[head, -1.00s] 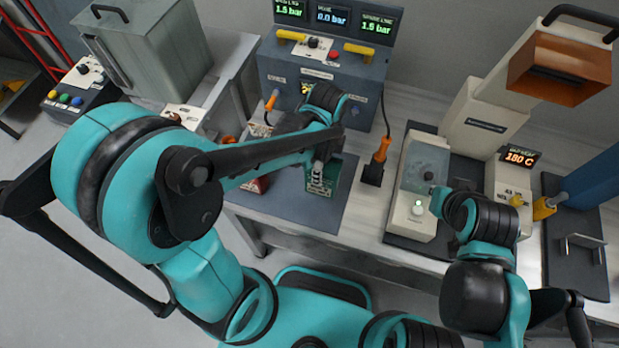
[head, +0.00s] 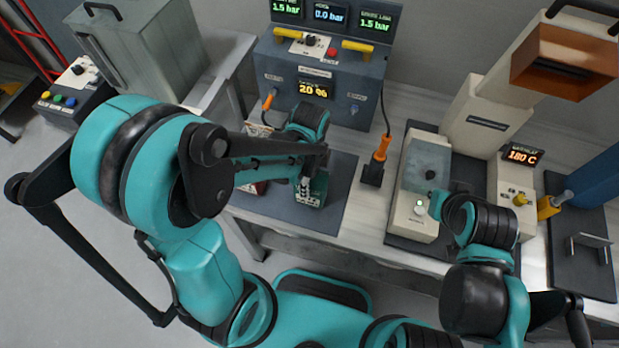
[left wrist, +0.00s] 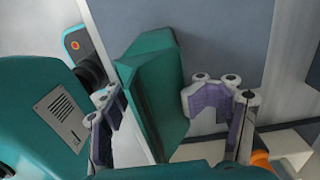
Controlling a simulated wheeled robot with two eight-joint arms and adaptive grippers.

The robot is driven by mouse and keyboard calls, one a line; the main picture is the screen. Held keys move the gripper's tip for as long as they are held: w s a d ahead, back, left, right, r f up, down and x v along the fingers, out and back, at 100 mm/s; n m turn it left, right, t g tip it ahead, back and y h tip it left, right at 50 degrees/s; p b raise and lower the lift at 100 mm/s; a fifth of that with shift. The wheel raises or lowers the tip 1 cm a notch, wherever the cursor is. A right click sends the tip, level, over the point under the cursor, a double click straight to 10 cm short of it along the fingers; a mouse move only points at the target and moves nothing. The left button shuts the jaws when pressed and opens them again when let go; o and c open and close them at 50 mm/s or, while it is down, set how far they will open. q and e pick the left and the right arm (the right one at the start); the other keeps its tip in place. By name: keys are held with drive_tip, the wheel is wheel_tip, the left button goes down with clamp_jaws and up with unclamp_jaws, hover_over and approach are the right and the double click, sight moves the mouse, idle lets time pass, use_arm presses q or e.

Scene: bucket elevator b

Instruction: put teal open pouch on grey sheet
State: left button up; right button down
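The teal open pouch (left wrist: 155,95) stands between the two spread fingers of my left gripper (left wrist: 165,118) in the left wrist view. The finger pads look apart, with no clear grip on the pouch. In the head view, my left gripper (head: 308,180) is low over the grey sheet (head: 310,218), and only a little of the pouch shows beside the fingers. The grey sheet lies flat on the bench and also shows in the left wrist view (left wrist: 225,45). My right wrist is by the pale device; its fingers are hidden.
A blue-grey panel (head: 270,70) with yellow handles and displays stands behind the sheet. An orange-handled tool (head: 381,150) stands right of it. The pale device (head: 413,218) and a heater with an orange hood (head: 565,68) are further right. The sheet's front part is bare.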

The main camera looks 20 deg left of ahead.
use_arm(q)
drive_tip(key=shift+o, duration=0.9)
drive_tip(key=shift+r, duration=0.1)
drive_tip(key=shift+r, duration=0.3)
wheel_tip(320, 180, up, 11)
drive_tip(key=p, duration=0.4)
drive_tip(key=shift+w+f, duration=0.1)
drive_tip(key=shift+r, duration=0.3)
drive_tip(key=shift+a+r+n, duration=0.2)
drive_tip(key=shift+r+n, duration=0.1)
drive_tip(key=shift+n, duration=0.1)
drive_tip(key=s+a+r+n+t, duration=0.4)
drive_tip(key=n+t, duration=0.3)
drive_tip(key=n, duration=1)
drive_tip(key=shift+a+r+n, duration=0.3)
drive_tip(key=shift+a+r, duration=0.55)
drive_tip(key=shift+r, duration=0.05)
